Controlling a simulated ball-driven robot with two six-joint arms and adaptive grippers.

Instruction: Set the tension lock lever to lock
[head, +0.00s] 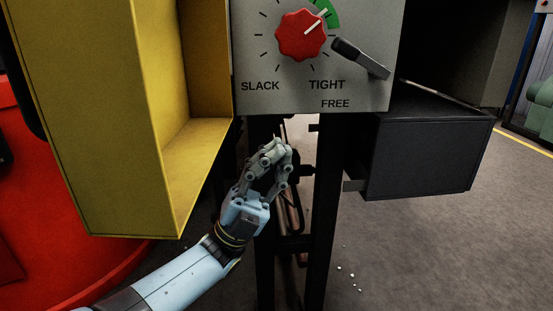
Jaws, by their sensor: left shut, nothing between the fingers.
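The pointer aims up and right at a green band. My left gripper (281,143) is below the panel, left of and lower than the lever, apart from it. It is shut and empty. My right gripper is not in view.
An open yellow box (120,120) stands left of the panel, close to my left arm. A dark box (428,155) is at the right below the panel. Black posts (326,210) hold the panel up. Open floor (430,250) lies at the lower right.

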